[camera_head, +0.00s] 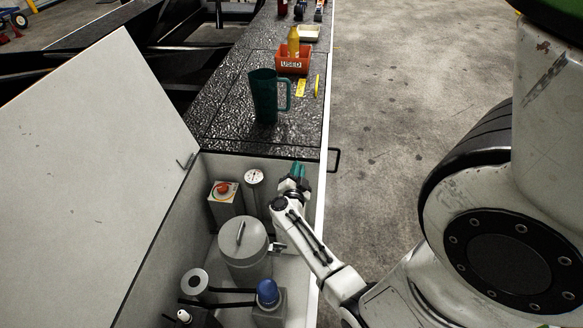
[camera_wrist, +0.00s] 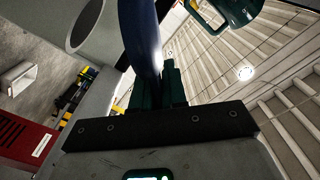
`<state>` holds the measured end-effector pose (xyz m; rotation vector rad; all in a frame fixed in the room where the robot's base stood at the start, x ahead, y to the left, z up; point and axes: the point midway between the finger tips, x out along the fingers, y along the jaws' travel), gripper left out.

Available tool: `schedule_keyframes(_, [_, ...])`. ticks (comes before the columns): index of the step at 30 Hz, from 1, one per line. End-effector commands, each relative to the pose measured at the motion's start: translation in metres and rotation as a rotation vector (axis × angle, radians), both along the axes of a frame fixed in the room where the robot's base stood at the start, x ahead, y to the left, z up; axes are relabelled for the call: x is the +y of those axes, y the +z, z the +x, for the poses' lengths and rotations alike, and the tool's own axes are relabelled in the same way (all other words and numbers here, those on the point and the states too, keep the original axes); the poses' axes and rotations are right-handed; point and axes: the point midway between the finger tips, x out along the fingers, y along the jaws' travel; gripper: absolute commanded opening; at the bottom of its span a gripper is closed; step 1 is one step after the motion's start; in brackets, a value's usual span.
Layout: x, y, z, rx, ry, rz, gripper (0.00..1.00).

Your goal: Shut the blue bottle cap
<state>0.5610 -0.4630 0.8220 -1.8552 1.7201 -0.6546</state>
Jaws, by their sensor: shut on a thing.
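A ribbed blue cap (camera_head: 267,291) sits on a grey bottle (camera_head: 268,313) in the lower part of the open compartment in the head view. Whether it is fully closed I cannot tell. My gripper (camera_head: 298,170) is at the compartment's far right corner, well away from that cap in the picture. In the wrist view its dark teal fingers (camera_wrist: 160,88) stand close together. A dark blue curved part (camera_wrist: 141,35) rises at the fingers and runs out of the top of that view. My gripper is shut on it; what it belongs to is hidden.
A lidded grey canister (camera_head: 245,262), a dial gauge (camera_head: 254,178) and a box with a red knob (camera_head: 224,203) crowd the compartment. Its raised lid (camera_head: 95,170) stands left. A green jug (camera_head: 264,96) and a red USED bin (camera_head: 293,66) stand on the black deck.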

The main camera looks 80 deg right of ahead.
Motion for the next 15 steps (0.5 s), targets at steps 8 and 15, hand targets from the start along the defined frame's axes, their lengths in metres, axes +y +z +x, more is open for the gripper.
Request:
schedule_keyframes(8, [0.001, -0.015, -0.009, -0.190, 0.008, 0.019, 0.00])
schedule_keyframes(15, [0.001, -0.020, -0.013, -0.284, 0.010, 0.026, 0.00])
